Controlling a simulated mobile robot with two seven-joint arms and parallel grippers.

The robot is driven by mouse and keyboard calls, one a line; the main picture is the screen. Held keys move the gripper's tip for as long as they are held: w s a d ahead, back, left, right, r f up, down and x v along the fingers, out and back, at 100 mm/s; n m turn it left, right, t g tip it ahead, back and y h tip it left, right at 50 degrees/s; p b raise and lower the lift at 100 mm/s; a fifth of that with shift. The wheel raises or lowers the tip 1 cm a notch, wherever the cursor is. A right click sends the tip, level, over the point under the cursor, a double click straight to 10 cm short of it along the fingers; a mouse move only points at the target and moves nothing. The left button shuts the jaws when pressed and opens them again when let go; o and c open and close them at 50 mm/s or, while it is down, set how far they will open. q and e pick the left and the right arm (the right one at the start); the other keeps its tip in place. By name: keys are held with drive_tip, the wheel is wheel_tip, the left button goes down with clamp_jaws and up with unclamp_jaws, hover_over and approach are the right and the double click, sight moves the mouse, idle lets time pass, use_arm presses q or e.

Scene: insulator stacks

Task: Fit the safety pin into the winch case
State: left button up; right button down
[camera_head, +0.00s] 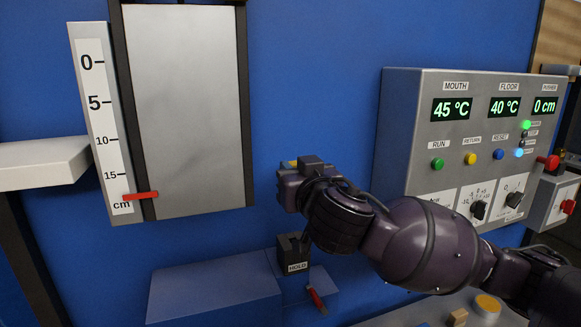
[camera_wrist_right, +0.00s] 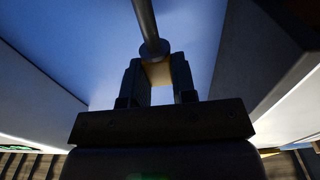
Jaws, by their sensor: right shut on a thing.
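My right gripper (camera_wrist_right: 157,75) is shut on a tan block that looks like the handle of the safety pin (camera_wrist_right: 158,73). A grey rod with a round collar runs from the block away from the fingers. In the head view my right gripper (camera_head: 292,180) is in front of the blue wall, its fingers mostly hidden by my wrist. Below it stands a dark block labelled HOLD (camera_head: 294,266), with a red lever (camera_head: 317,300) beside it. No part is marked as the winch case, so I cannot tell which it is. My left gripper is not in view.
A grey control panel (camera_head: 400,140) with displays and buttons is on the right. A tall grey plate (camera_head: 188,110) with a scale (camera_head: 100,120) and red pointer is on the left. A blue box (camera_head: 215,293) is below. A white shelf (camera_head: 45,165) juts in at the left.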

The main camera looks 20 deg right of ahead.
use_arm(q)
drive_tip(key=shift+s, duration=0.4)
use_arm(e)
drive_tip(key=shift+s, duration=0.25)
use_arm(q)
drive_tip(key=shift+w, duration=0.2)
use_arm(e)
drive_tip(key=shift+f+b, duration=1.8)
drive_tip(key=shift+f, duration=0.75)
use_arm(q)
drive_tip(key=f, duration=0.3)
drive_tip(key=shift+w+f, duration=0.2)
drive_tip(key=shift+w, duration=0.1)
use_arm(e)
drive_tip(key=shift+f, duration=0.3)
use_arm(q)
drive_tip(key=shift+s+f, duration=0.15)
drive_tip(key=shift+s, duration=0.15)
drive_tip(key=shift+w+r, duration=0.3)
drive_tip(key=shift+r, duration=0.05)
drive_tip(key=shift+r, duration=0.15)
